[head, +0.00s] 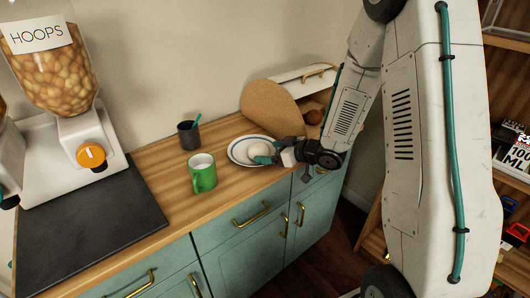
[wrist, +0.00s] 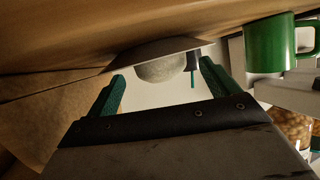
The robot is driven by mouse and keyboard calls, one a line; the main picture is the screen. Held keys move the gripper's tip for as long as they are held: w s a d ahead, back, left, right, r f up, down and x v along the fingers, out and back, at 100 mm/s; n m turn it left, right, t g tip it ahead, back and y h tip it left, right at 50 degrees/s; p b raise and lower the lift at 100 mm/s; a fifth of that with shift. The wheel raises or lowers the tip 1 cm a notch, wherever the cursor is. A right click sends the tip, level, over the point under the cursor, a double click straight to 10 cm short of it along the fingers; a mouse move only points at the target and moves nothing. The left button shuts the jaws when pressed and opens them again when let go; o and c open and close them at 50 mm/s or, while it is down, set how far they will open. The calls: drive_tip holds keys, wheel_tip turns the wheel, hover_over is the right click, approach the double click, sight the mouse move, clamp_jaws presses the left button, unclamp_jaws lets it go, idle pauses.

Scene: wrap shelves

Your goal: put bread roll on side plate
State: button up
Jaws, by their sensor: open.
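The side plate (head: 236,150) is white with a dark blue rim and lies on the wooden counter. A pale, rounded bread roll (head: 259,148) rests on the plate, partly hidden by my gripper in the head view. My gripper (head: 266,159) is low over the plate's right front side, beside the roll. In the wrist view my gripper (wrist: 162,72) has its teal fingers spread apart. I cannot tell whether a finger touches the roll.
A green mug (head: 203,176) and a dark cup (head: 188,136) with a teal stick stand left of the plate. A round brown board (head: 269,109) and a white bin (head: 310,79) are behind it. A dispenser (head: 84,137) and dark mat (head: 87,229) occupy the counter's left.

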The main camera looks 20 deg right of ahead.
drive_tip(key=s+d+r+m+g+h, duration=0.1)
drive_tip(key=s+d+r+m+h, duration=0.1)
drive_tip(key=s+d+r+h, duration=0.5)
drive_tip(key=s+d+r+m+g+h, duration=0.2)
drive_tip(key=s+d+r+m+h, duration=0.15)
drive_tip(key=s+r, duration=0.4)
drive_tip(key=s+a+r+g, duration=0.2)
drive_tip(key=s+a, duration=0.1)
drive_tip(key=s, duration=0.4)
drive_tip(key=s+a+r+g+y, duration=0.1)
drive_tip(key=s+a+g, duration=0.1)
drive_tip(key=s+a, duration=0.2)
drive_tip(key=s+a+r+m+g+y, duration=0.1)
drive_tip(key=s+a, duration=0.3)
drive_tip(key=s, duration=0.6)
drive_tip(key=shift+s+a+r+g, duration=0.25)
drive_tip(key=shift+s+r+g, duration=0.15)
drive_tip(key=shift+r+g, duration=0.5)
drive_tip(key=shift+y, duration=0.25)
